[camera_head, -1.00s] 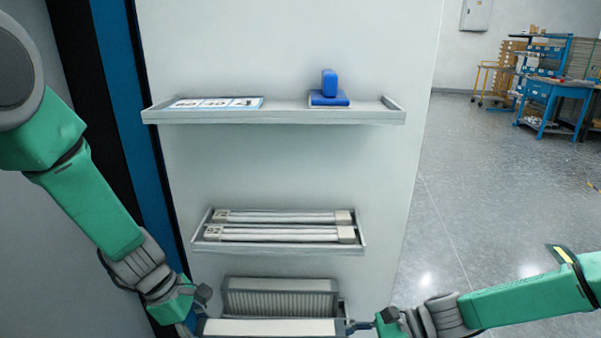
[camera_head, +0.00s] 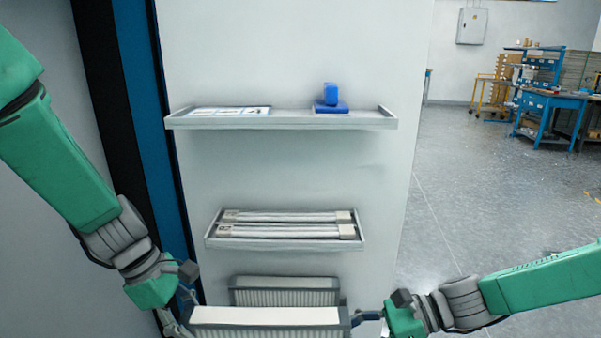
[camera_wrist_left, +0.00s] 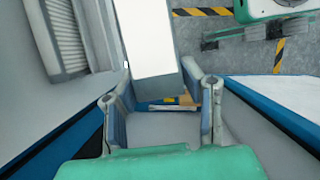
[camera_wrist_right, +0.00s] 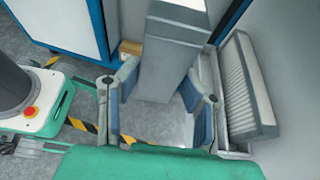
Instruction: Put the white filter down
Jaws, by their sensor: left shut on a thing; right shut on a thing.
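The white filter (camera_head: 265,316) is a long box with a plain white top and pleated sides, low in the head view. It is held level between my two grippers, in front of the lowest shelf. My left gripper (camera_head: 185,322) is shut on its left end. My right gripper (camera_head: 366,317) is shut on its right end. The filter also shows between the fingers in the left wrist view (camera_wrist_left: 150,38) and the right wrist view (camera_wrist_right: 172,55). What lies directly under it is hidden in the head view.
A second pleated filter (camera_head: 285,292) leans against the panel behind the held one. Above are a shelf (camera_head: 285,244) with two long light bars and a top shelf (camera_head: 290,122) with a blue stamp-like object (camera_head: 331,102) and a printed card (camera_head: 229,111). Open floor lies right.

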